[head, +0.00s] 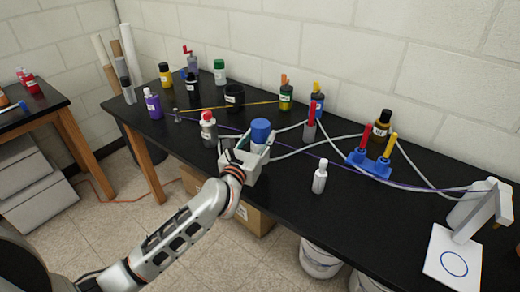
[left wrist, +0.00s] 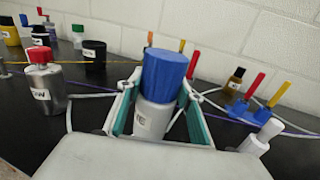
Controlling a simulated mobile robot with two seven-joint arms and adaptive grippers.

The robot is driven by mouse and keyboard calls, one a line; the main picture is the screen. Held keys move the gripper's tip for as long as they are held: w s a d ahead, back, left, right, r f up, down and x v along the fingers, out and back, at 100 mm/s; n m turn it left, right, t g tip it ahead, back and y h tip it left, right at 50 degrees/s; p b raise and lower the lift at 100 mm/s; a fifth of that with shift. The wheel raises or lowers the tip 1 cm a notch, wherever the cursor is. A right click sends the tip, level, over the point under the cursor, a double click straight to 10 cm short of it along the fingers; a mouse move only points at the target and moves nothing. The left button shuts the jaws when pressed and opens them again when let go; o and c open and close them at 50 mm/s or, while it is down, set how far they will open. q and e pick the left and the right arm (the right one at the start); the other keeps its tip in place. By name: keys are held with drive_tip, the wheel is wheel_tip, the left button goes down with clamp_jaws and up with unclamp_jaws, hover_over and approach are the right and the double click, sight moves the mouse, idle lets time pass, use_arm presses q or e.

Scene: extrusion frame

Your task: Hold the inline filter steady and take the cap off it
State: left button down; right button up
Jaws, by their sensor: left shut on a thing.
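The inline filter appears to be the white cylinder (left wrist: 153,119) with a label on its front and a wide blue cap (left wrist: 165,76) on top. The blue cap also shows in the head view (head: 260,131), near the front edge of the table. The cap sits on the body, and the filter looks upright. My left gripper (left wrist: 158,118) is shut on the white body below the cap, with a green-padded finger on each side. In the head view the left gripper (head: 257,150) hides most of the body. My right gripper is not in view.
A grey bottle with a red cap (head: 208,128) stands left of my left gripper, and a small white bottle (head: 320,177) stands right. A blue stand with red and yellow pieces (head: 370,164) is farther right. Pale hoses and a purple cord (head: 430,188) cross the black table (head: 290,215).

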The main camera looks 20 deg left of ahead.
sight(257, 153)
use_arm(q)
drive_tip(key=shift+f+b, duration=0.5)
drive_tip(key=shift+f, duration=1.55)
drive_tip(key=shift+f, duration=0.2)
drive_tip(key=c, duration=1.4)
unclamp_jaws()
drive_tip(key=shift+o, duration=0.2)
